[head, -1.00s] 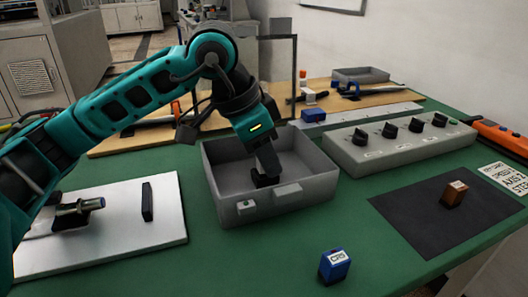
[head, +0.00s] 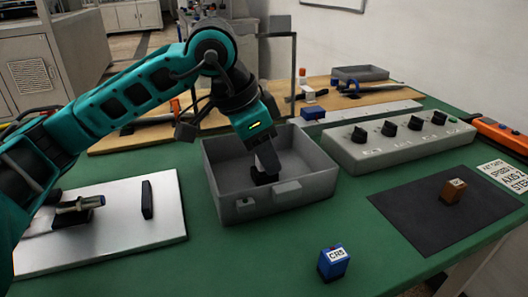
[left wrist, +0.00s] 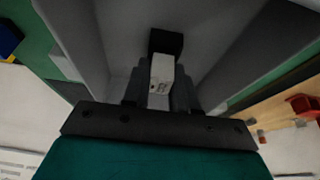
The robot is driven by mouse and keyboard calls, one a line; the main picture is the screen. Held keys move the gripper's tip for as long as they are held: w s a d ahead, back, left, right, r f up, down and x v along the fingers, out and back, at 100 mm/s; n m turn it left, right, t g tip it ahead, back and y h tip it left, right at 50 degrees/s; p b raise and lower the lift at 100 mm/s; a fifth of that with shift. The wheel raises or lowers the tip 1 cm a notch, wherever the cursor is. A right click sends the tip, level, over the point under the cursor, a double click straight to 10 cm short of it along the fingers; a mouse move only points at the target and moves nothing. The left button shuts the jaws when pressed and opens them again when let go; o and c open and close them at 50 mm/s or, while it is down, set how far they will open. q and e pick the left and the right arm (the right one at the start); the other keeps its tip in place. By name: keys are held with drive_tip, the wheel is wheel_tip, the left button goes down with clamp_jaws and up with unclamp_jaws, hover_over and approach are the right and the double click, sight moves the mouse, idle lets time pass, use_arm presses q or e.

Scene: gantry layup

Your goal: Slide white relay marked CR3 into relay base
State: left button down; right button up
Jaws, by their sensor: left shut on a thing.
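My left gripper (head: 266,168) reaches down into a grey open box (head: 225,193), its fingers low near the floor. In the left wrist view, the gripper (left wrist: 158,88) is shut on a white relay (left wrist: 160,71). Its marking is too small to read. A black block, which looks like the relay base (left wrist: 166,42), is at the relay's far end; it also shows under the fingers in the head view (head: 264,179). The relay's end meets or overlaps the base in the picture; I cannot tell how deep it sits. My right gripper is not in view.
A blue block with a white CR label (head: 333,263) stands in front of the box. A brown block (head: 453,191) sits on a dark mat (head: 411,218) at right. A grey panel with knobs (head: 377,159) is behind. The box walls surround the gripper closely.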

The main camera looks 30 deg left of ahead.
use_arm(q)
drive_tip(key=shift+s+a+f, duration=0.1)
drive_tip(key=shift+a+f, duration=0.1)
drive_tip(key=shift+f, duration=0.2)
drive_tip(key=shift+r, duration=0.45)
drive_tip(key=shift+d+r, duration=0.15)
drive_tip(key=shift+d, duration=0.05)
idle(0.4)
drive_tip(key=shift+f, duration=0.65)
idle(2.1)
drive_tip(key=shift+r, duration=0.1)
drive_tip(key=shift+w+r+p, duration=0.3)
drive_tip(key=shift+r, duration=0.2)
drive_tip(key=shift+s+a+r, duration=0.1)
drive_tip(key=shift+s, duration=0.15)
idle(0.4)
drive_tip(key=shift+f, duration=0.6)
idle(1.0)
